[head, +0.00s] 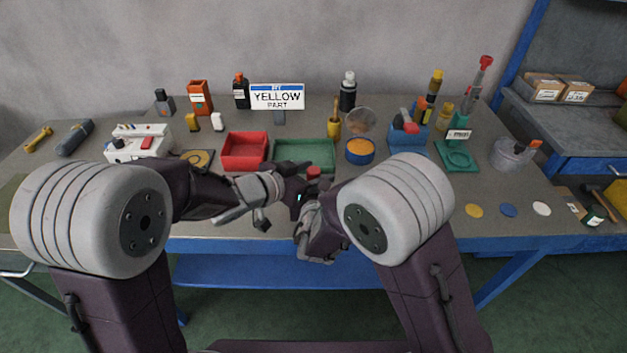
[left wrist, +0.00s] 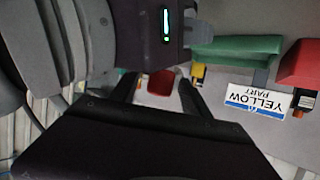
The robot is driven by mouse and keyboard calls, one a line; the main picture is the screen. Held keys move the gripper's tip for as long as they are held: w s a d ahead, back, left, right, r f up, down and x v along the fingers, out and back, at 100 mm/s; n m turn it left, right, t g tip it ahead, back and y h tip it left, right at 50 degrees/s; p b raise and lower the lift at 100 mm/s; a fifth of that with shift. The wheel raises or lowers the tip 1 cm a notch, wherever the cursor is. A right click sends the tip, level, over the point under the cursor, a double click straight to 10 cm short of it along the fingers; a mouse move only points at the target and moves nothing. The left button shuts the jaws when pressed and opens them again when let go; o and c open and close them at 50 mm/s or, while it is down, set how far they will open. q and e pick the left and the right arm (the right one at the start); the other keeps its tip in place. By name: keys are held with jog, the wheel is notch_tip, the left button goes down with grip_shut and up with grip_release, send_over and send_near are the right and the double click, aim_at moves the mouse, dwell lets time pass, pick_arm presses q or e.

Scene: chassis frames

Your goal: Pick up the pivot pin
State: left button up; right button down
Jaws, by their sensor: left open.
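I cannot pick out a pivot pin with certainty. A small red piece (head: 313,172) shows at the front edge of the green tray (head: 290,168). My left gripper (head: 303,184) is close beside it in the head view. In the left wrist view, my left gripper (left wrist: 158,92) has its two dark fingers apart, and a red piece (left wrist: 161,82) shows in line with the gap between them. No grip on it is visible. My right arm bends in front of the table, and its gripper's fingers cannot be made out.
A red bin (head: 244,151) stands left of the tray, below a "YELLOW PART" sign (head: 277,97). A blue cup (head: 359,151) and a green stand (head: 457,156) are to the right. Coloured discs lie at the front right. My two forearms are close together at the middle.

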pick_arm(q)
grip_shut()
notch_tip(320, 180, up, 10)
jog(key=shift+r, duration=0.1)
pick_arm(e)
jog(key=shift+f, duration=0.1)
jog(key=c, duration=0.7)
grip_release()
jog(key=v, duration=0.6)
jog(key=shift+s+r, duration=0.25)
jog(key=shift+s, duration=0.05)
jog(key=shift+s+r, duration=0.1)
jog(key=shift+s, duration=0.25)
